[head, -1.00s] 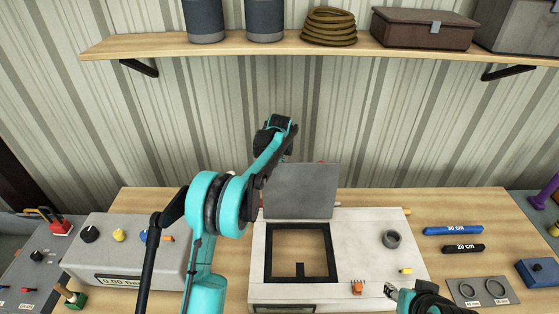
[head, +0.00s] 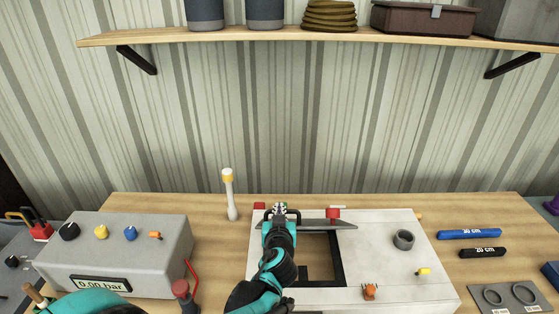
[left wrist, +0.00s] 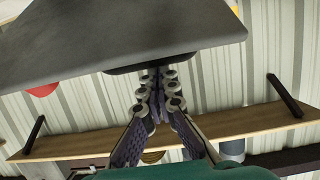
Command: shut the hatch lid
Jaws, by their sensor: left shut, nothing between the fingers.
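The grey hatch lid (head: 335,224) shows almost edge-on in the head view, swung partway over the white hatch box (head: 385,275). The hatch opening with its black frame (head: 338,262) still shows below it. My left gripper (head: 280,208) is at the lid's left part, fingers shut and empty, and my arm hides some of the lid and opening. In the left wrist view the lid (left wrist: 110,35) fills the top, and the shut fingertips (left wrist: 157,75) are close to a dark part at its edge. Contact is hard to tell. My right gripper is not in view.
A grey gauge box (head: 120,250) stands left, with a white yellow-topped post (head: 230,195) behind. The hatch box bears a grey ring (head: 403,240), an orange piece (head: 370,291) and a yellow piece (head: 423,272). A shelf (head: 320,38) runs above.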

